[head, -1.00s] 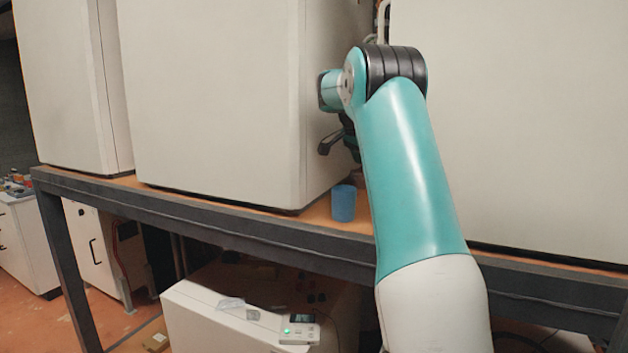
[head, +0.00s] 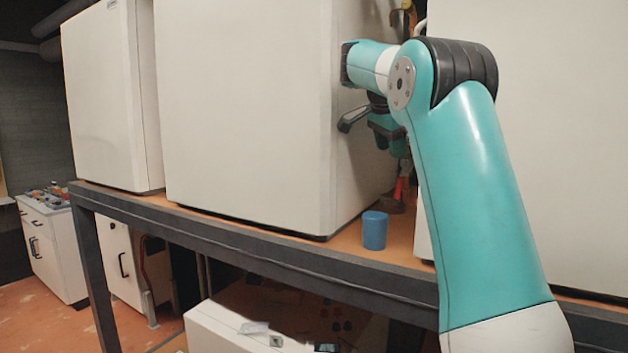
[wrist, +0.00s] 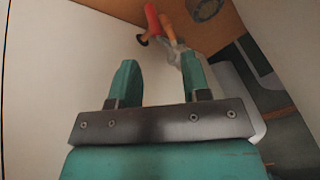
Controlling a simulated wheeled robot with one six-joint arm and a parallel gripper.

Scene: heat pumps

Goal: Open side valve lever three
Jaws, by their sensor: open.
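My gripper (wrist: 160,78) is open in the wrist view, with two teal fingers apart and nothing clearly held between them. A red-orange lever handle (wrist: 153,20) and a grey metal fitting (wrist: 176,50) lie beyond the fingertips, near the right finger. In the head view, a red handle (head: 398,190) shows low beside the middle white unit, below my wrist, and a yellow part (head: 402,20) shows above it. My arm hides much of the gap between the units. I cannot tell which handle is lever three. No contact with a handle is visible.
The middle white unit (head: 250,110) stands close to the left of my wrist. Another white unit (head: 550,130) is behind my arm. A blue cup (head: 374,230) stands on the bench (head: 285,245) near its front edge. A white box (head: 240,325) is below.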

